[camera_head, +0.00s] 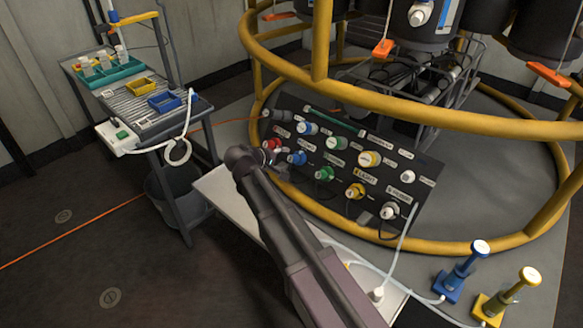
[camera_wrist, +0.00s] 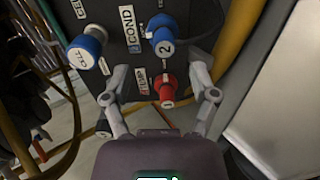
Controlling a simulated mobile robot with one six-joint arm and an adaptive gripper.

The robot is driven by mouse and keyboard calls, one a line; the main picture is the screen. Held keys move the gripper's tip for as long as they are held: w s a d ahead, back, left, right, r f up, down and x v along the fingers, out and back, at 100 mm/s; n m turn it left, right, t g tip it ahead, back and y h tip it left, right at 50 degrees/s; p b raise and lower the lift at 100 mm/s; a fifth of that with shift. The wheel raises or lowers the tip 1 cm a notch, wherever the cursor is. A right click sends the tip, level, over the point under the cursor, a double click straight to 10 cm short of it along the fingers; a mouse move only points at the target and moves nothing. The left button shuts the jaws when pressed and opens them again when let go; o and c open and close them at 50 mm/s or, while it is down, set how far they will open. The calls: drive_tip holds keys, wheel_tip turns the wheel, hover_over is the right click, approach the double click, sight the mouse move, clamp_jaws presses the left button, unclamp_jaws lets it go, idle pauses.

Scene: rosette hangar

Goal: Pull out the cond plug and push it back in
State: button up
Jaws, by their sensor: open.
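The cond plug, a blue plug marked 2 (camera_wrist: 163,37), sits in the dark sloped panel beside the COND label (camera_wrist: 127,28). In the head view the blue plug (camera_head: 297,158) is just right of my gripper (camera_head: 272,158). My gripper (camera_wrist: 158,68) is open and empty in the wrist view, its fingers spread towards the panel. A red plug (camera_wrist: 168,91) shows between the fingers, nearer than the blue plug. The blue plug lies just beyond the fingertips. No contact with either plug can be made out.
Another blue plug (camera_wrist: 85,47) and several coloured plugs, such as a green plug (camera_head: 324,173), crowd the panel (camera_head: 335,158). A yellow rail (camera_head: 410,112) runs around it. A white bench (camera_head: 228,200) lies below. A cart (camera_head: 185,170) stands left.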

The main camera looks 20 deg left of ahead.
sight(290, 159)
drive_tip(key=shift+w+a+f, duration=0.2)
drive_tip(key=shift+a+f, duration=0.1)
drive_tip(key=shift+a, duration=0.3)
drive_tip(key=shift+a+f+b, duration=0.1)
drive_tip(key=shift+f+b, duration=0.05)
drive_tip(key=shift+b, duration=0.2)
drive_tip(key=shift+b+x, duration=2.25)
drive_tip(key=shift+x, duration=2.05)
drive_tip(key=shift+w, duration=0.1)
clamp_jaws()
drive_tip(key=shift+r, duration=0.2)
